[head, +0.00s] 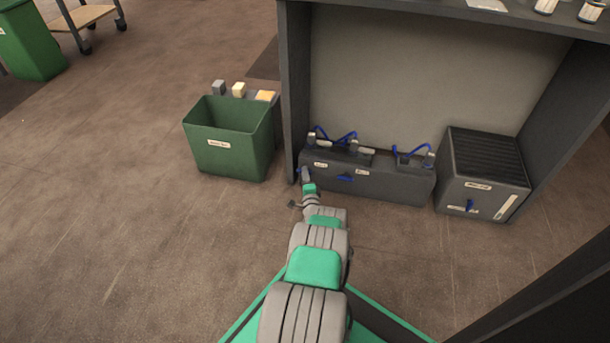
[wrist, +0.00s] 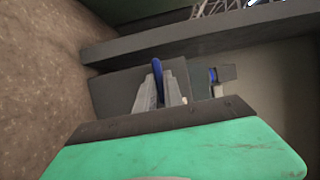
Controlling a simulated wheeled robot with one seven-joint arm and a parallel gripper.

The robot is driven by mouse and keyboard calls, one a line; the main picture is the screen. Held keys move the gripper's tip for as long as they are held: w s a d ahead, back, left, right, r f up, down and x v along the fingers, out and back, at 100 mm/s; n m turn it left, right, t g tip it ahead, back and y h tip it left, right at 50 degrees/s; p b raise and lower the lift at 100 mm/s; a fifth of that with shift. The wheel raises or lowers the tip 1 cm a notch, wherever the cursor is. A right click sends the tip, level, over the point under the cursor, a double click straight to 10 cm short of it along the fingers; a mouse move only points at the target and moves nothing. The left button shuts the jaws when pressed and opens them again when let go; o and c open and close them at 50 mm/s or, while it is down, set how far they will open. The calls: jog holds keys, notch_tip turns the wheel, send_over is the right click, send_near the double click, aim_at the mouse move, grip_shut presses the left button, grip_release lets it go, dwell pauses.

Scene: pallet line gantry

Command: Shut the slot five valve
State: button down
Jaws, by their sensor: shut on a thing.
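A long dark grey valve block (head: 395,188) stands on the floor inside the frame, with pale labels too small to read. A blue handle (head: 345,178) shows on its front face. My gripper (head: 305,176) is at the block's left end. In the wrist view its two grey fingers (wrist: 159,88) are shut on a blue lever (wrist: 158,70), which stands out from a grey face (wrist: 120,92). The fingers hide the lever's lower part. I cannot tell which slot number this lever has.
Blue hoses (head: 335,137) loop over the block's top. A dark ribbed box (head: 485,190) with a blue handle stands to its right. A green bin (head: 228,150) stands left of the frame's upright post (head: 295,90). The floor in front is clear.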

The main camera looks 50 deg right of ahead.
dwell(0.4)
jog(key=shift+w+a+r+n+g, duration=0.1)
jog(key=shift+n+g, duration=1.2)
jog(key=shift+n, duration=0.95)
jog(key=shift+w+r+n+g, duration=0.1)
jog(key=shift+n+g, duration=1.2)
jog(key=shift+n, duration=0.9)
jog(key=shift+w+a+r+n+g, duration=0.1)
jog(key=shift+n+g, duration=1.2)
jog(key=shift+n, duration=0.95)
jog(key=c, duration=1.5)
grip_release()
jog(key=shift+d, duration=0.1)
jog(key=shift+o, duration=0.2)
